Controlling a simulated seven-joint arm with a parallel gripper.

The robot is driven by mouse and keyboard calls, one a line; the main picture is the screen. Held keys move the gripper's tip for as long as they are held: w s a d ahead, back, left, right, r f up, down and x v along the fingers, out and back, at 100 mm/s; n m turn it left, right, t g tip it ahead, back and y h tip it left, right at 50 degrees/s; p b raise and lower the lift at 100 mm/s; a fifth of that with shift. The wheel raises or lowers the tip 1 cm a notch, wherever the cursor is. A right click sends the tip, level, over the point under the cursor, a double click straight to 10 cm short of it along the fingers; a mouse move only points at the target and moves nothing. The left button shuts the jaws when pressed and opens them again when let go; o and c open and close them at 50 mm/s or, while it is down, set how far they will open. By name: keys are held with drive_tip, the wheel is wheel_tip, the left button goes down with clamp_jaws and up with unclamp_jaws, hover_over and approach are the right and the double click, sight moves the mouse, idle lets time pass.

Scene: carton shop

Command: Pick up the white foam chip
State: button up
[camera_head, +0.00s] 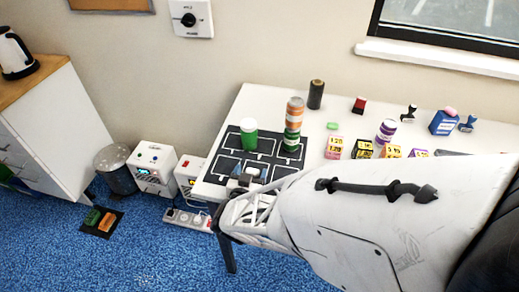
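My gripper (243,181) is low over the front part of a dark mat (228,142) with white outlined compartments, on the white table. My white arm reaches in from the right and hides part of the mat and table. A small pale piece (252,171) shows right at the gripper's fingers; it may be the white foam chip, but it is too small to be sure. I cannot tell whether the fingers are open or touch it.
On the mat stand a green-and-white cylinder (249,134) and a tall orange-and-green stack (293,122). Behind is a dark roll (316,95). Several price-labelled boxes, a purple-and-white roll (386,131), stamps and a blue box (443,123) fill the table's right side.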

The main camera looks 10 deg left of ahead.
drive_tip(key=c, duration=0.9)
drive_tip(key=shift+r, duration=0.15)
drive_tip(key=shift+r, duration=0.15)
drive_tip(key=s, duration=1.8)
drive_tip(key=shift+w, duration=0.1)
idle(0.6)
